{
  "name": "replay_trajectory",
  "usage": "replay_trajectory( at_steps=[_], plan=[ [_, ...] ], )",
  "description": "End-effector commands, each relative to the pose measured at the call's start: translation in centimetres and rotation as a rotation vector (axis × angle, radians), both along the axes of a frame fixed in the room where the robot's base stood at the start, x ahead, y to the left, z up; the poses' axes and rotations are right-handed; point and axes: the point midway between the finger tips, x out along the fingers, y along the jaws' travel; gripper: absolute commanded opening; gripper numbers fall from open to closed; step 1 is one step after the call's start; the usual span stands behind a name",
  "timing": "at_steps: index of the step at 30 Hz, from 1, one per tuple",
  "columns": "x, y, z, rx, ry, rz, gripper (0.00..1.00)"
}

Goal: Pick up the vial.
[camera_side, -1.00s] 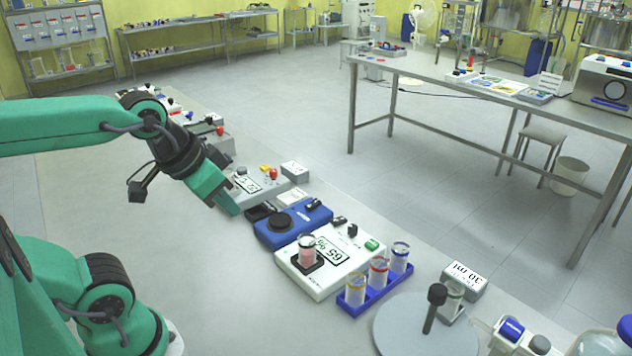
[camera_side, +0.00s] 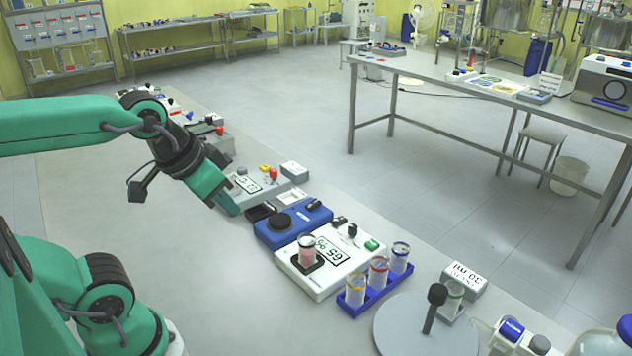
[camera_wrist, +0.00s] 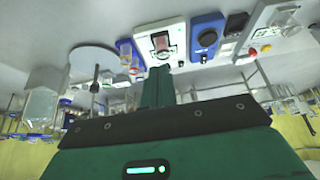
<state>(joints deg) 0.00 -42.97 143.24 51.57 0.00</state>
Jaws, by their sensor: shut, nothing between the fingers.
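A vial with pink contents (camera_side: 307,252) stands upright on the dark plate of a white device (camera_side: 325,285) whose display reads 65 and more. It shows also in the wrist view (camera_wrist: 162,47), on the same white device (camera_wrist: 172,27). My gripper (camera_side: 230,207) is shut and empty, well to the left of this vial, near a grey device and the blue one. In the wrist view its green fingers (camera_wrist: 158,82) are together, pointing towards the white device. Its exact height above the table is hard to tell.
A blue rack (camera_side: 377,295) with three vials stands right of the white device. Further right are a round grey plate (camera_side: 398,338) with a black post and a vial by a grey block (camera_side: 465,276). A blue device (camera_side: 285,232) lies between gripper and white device.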

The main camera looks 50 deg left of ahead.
Motion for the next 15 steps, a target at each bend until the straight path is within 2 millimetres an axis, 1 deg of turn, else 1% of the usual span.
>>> replay_trajectory(
  at_steps=[8, 12, 14, 15],
  plan=[
    [0.0, 0.0, 0.0, 0.0, 0.0, 0.0, 0.0],
    [0.0, 0.0, 0.0, 0.0, 0.0, 0.0, 0.28],
    [0.0, 0.0, 0.0, 0.0, 0.0, 0.0, 0.39],
    [0.0, 0.0, 0.0, 0.0, 0.0, 0.0, 0.47]
  ],
)
